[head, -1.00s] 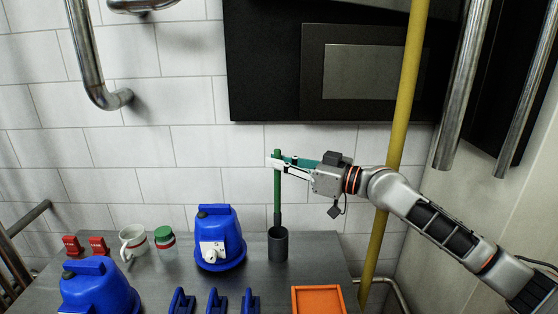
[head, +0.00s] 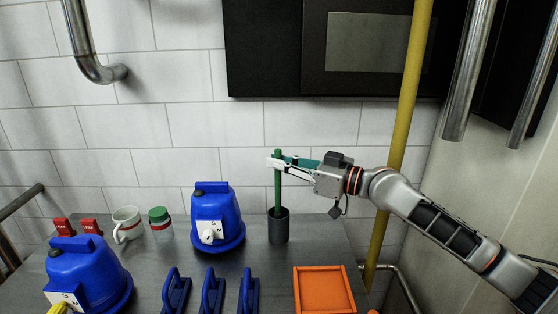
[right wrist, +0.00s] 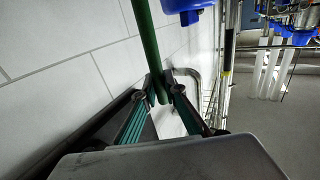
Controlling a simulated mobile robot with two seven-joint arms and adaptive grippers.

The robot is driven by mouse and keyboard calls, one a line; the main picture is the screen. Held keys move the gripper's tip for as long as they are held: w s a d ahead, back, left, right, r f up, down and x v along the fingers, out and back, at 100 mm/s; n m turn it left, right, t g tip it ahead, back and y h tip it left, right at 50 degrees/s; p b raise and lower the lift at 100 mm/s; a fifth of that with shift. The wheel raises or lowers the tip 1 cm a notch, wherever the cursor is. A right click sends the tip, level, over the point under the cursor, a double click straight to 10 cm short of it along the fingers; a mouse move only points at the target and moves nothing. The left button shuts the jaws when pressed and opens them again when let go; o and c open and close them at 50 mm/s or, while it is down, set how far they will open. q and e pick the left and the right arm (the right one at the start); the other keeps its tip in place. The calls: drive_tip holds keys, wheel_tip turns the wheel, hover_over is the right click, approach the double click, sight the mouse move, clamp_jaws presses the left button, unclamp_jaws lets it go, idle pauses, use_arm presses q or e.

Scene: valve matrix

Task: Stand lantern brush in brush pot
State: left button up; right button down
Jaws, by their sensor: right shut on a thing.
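The lantern brush (head: 278,193) has a straight green handle and stands upright in the head view. Its lower end is inside the dark grey brush pot (head: 278,234) and is hidden by the pot's wall. The pot stands upright on the grey table. My right gripper (head: 277,163) is shut on the upper part of the handle, well above the pot's rim. In the right wrist view the gripper's fingertips (right wrist: 160,90) close around the green handle (right wrist: 144,35). My left gripper is not in view.
A blue lantern (head: 216,205) stands left of the pot, and another (head: 88,270) at the front left. A mug (head: 127,223), a green-lidded jar (head: 160,222), blue clips (head: 212,290) and an orange tray (head: 323,290) are around. A yellow pipe (head: 405,110) rises behind my right arm.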

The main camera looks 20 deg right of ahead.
drive_tip(key=shift+f, duration=0.4)
drive_tip(key=c, duration=2)
unclamp_jaws()
drive_tip(key=shift+d, duration=0.1)
drive_tip(key=v, duration=1.1)
drive_tip(key=shift+s+d, duration=0.25)
drive_tip(key=shift+s, duration=0.05)
